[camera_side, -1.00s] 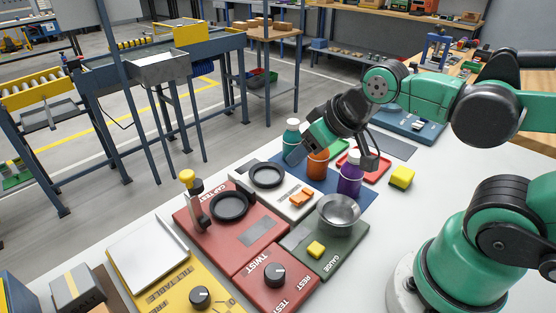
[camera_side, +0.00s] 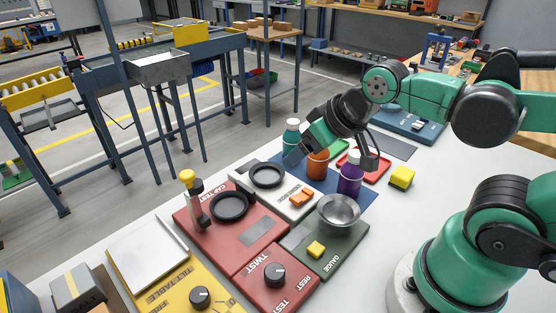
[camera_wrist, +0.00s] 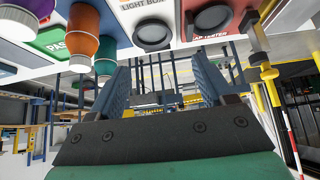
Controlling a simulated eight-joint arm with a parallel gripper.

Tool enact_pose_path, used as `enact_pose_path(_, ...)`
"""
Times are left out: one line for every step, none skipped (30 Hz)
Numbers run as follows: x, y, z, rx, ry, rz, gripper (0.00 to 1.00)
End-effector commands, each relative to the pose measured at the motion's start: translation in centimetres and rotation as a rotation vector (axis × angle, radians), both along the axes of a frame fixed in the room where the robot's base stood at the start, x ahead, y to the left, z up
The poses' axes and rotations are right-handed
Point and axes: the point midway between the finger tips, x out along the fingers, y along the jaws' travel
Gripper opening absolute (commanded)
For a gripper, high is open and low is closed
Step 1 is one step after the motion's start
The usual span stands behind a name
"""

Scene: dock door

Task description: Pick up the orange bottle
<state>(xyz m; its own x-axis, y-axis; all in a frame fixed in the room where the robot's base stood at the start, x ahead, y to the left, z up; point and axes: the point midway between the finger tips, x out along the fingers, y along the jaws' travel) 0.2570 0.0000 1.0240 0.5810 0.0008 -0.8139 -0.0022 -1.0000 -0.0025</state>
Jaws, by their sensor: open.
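The orange bottle (camera_side: 318,166) stands on the blue mat (camera_side: 335,196), between a teal bottle (camera_side: 292,130) and a purple bottle (camera_side: 350,182). My gripper (camera_side: 296,157) is open, its fingers just left of the orange bottle and in front of the teal bottle's lower part. My wrist hides the orange bottle's top in the side view. In the wrist view the scene is upside down. There the orange bottle (camera_wrist: 81,46) is at the upper left, outside the open fingers (camera_wrist: 163,85), and nothing is between them.
A light box (camera_side: 268,178) and a red cap tester (camera_side: 262,237) lie left of the mat. A metal bowl (camera_side: 339,212) is in front of the mat. A red tray (camera_side: 374,169) and a yellow block (camera_side: 402,177) are to the right.

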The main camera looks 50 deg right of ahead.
Motion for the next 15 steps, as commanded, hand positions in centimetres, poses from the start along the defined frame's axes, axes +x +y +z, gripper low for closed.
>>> enact_pose_path(0.1, -0.1, 0.0, 0.013, 0.006, -0.015, 0.74)
enact_pose_path(0.1, -0.2, -0.1, 0.030, 0.012, -0.034, 0.74)
enact_pose_path(0.3, -0.4, -0.1, 0.064, 0.027, -0.074, 0.74)
enact_pose_path(0.4, -0.7, -0.2, 0.102, 0.043, -0.115, 0.74)
enact_pose_path(0.5, -0.9, -0.3, 0.147, 0.061, -0.166, 0.74)
enact_pose_path(0.8, -1.4, -0.5, 0.224, 0.091, -0.249, 0.74)
enact_pose_path(1.1, -1.7, -0.6, 0.290, 0.117, -0.321, 0.74)
enact_pose_path(1.3, -2.2, -0.8, 0.362, 0.145, -0.400, 0.74)
enact_pose_path(1.7, -2.7, -1.0, 0.468, 0.184, -0.508, 0.74)
enact_pose_path(2.0, -3.2, -1.2, 0.550, 0.214, -0.592, 0.74)
enact_pose_path(2.3, -3.7, -1.4, 0.631, 0.245, -0.672, 0.74)
enact_pose_path(2.7, -4.4, -1.6, 0.740, 0.285, -0.777, 0.74)
enact_pose_path(3.0, -4.9, -1.8, 0.822, 0.315, -0.853, 0.74)
enact_pose_path(3.3, -5.5, -2.0, 0.902, 0.346, -0.925, 0.74)
enact_pose_path(3.6, -6.4, -2.2, 1.010, 0.388, -1.017, 0.74)
